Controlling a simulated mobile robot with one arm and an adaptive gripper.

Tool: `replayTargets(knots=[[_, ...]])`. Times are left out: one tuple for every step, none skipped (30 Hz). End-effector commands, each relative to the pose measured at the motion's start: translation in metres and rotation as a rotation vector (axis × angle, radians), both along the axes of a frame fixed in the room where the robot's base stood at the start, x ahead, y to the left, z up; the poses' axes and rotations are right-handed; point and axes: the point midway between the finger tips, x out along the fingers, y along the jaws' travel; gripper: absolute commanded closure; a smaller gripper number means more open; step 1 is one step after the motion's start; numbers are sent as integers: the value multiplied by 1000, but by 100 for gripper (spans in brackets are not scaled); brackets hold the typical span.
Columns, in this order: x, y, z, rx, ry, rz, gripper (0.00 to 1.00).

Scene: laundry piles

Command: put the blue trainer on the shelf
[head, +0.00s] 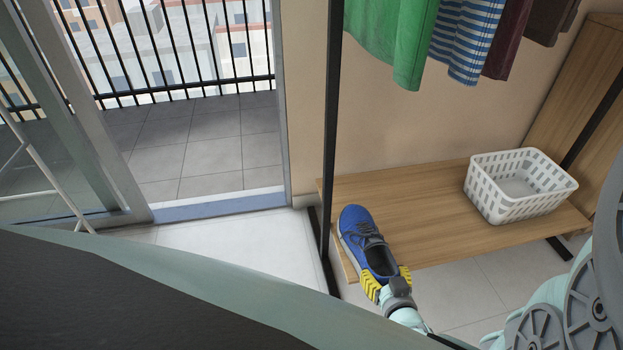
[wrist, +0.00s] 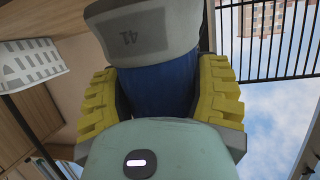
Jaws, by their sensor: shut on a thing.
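The blue trainer (head: 362,232) has dark laces and a pale sole. My gripper (head: 387,284) is shut on its heel end, with a yellow finger on each side. In the head view the trainer appears over the left front part of the wooden shelf (head: 420,212), toe pointing away from me. I cannot tell whether it touches the board. In the wrist view the trainer's blue heel (wrist: 158,90) sits between the yellow fingers, and its grey sole, marked 41, faces the camera.
A white basket (head: 520,186) stands on the right part of the shelf; the board's middle is clear. A black upright post (head: 330,150) rises just left of the trainer. Clothes, including a green garment (head: 390,40), hang above. A sliding door opens at left.

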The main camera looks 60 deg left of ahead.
Motion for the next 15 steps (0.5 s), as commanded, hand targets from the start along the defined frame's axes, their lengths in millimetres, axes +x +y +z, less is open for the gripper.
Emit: replayTargets(knots=[[-7,-4,0,7,-2,-8,79],[-9,-6,1,8,-5,-10,79],[-12,-7,2,11,-6,-13,79],[-14,-8,2,12,-8,-14,79],[-16,-9,2,13,-7,-16,79],[-18,-9,2,13,-8,-17,79],[-18,-9,2,15,-9,-19,79],[-16,-8,1,16,-9,-19,79],[-13,-6,1,17,-11,-19,79],[-8,-3,0,19,-12,-19,79],[-3,0,0,20,-14,-19,79],[5,4,-2,19,-16,-18,79],[11,8,-3,20,-15,-19,79],[18,12,-4,19,-16,-18,79],[28,18,-5,19,-18,-18,79]])
